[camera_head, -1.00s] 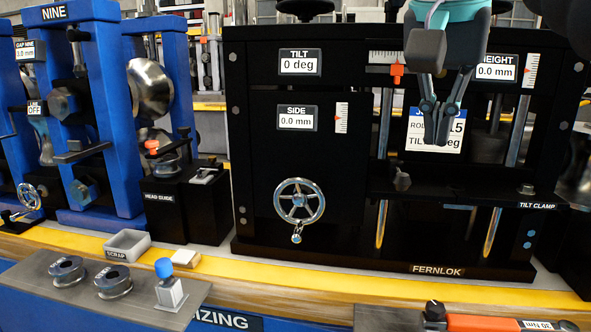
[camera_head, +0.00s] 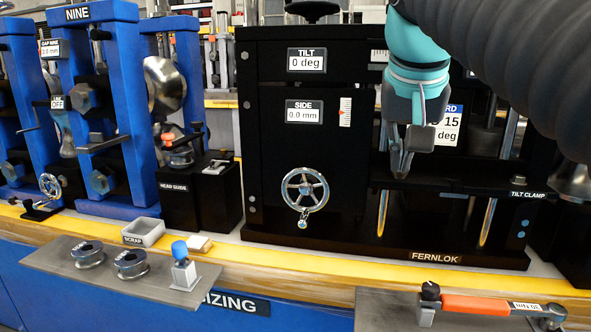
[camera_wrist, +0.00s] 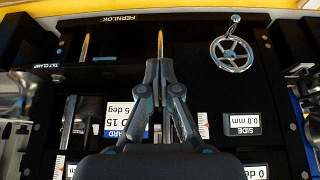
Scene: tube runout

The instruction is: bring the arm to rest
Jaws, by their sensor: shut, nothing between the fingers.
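My gripper (camera_head: 400,165) hangs in front of the black FERNLOK stand (camera_head: 285,215), at the right of the head view. Its fingers point down, are together and hold nothing. In the wrist view my gripper (camera_wrist: 159,65) shows with its fingertips meeting, the stand filling the background upside down. My teal wrist and dark ribbed arm cover the upper right of the head view and hide the height display. A white card (camera_head: 449,122) on the stand is partly hidden behind the gripper.
A handwheel (camera_head: 304,190) juts from the stand left of the gripper. A blue NINE stand (camera_head: 127,110) is at left. A scrap tray (camera_head: 144,233) and a blue-capped piece (camera_head: 181,265) are in front. An orange-handled wrench (camera_head: 475,305) lies front right.

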